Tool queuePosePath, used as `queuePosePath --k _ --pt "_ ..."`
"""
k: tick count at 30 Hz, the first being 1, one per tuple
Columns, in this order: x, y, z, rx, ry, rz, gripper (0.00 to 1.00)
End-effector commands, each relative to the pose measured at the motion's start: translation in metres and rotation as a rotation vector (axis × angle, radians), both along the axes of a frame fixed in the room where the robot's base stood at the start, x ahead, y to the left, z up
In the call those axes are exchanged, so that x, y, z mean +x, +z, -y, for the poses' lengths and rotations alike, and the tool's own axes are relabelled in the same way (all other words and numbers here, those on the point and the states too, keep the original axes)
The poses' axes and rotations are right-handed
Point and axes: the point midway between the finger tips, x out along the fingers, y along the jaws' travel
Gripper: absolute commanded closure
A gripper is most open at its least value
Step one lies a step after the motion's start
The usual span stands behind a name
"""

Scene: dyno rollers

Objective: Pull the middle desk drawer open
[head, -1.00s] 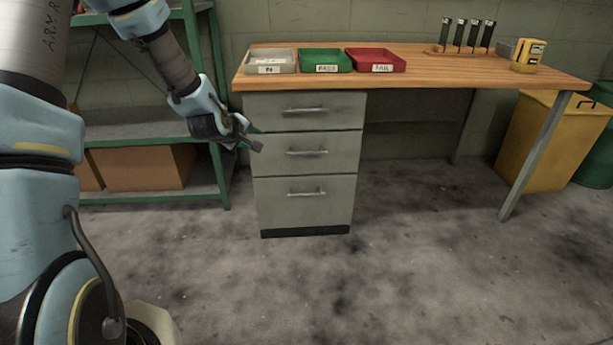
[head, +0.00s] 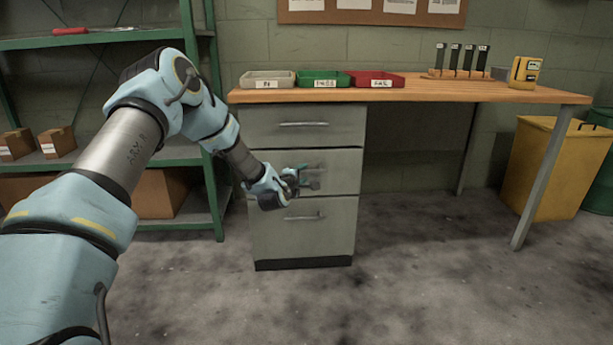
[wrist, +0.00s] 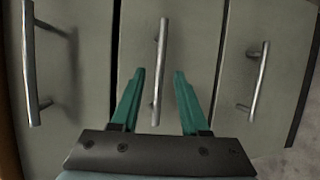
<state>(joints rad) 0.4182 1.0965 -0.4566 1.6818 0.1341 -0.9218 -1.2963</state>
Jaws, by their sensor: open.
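The grey drawer unit under the desk has three drawers, all shut. The middle drawer (head: 341,173) is partly covered by my gripper (head: 312,178) in the head view. In the wrist view, the middle drawer's upright-looking bar handle (wrist: 160,72) lies between the two green fingers of my gripper (wrist: 156,75). The fingers are open, one on each side of the handle, with gaps to it. I cannot tell how deep the handle sits between the fingertips.
The top drawer handle (head: 303,124) and bottom drawer handle (head: 303,217) are close above and below. Trays, including a red one (head: 376,79), stand on the desktop (head: 420,94). A green shelf (head: 180,153) is at left. The floor in front is clear.

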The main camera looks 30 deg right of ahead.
Motion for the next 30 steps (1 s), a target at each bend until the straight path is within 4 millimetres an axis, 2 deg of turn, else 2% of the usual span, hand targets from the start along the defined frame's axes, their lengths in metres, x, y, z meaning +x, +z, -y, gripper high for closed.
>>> queuePosePath --k 3,9,20,30 --pt "0.013 -0.006 0.014 0.0 0.001 0.001 0.55" --pt "0.025 -0.008 0.027 0.001 0.001 0.002 0.55" --pt "0.027 -0.008 0.029 0.002 0.001 0.001 0.56" --pt "0.027 -0.008 0.029 0.002 0.001 0.001 0.95"
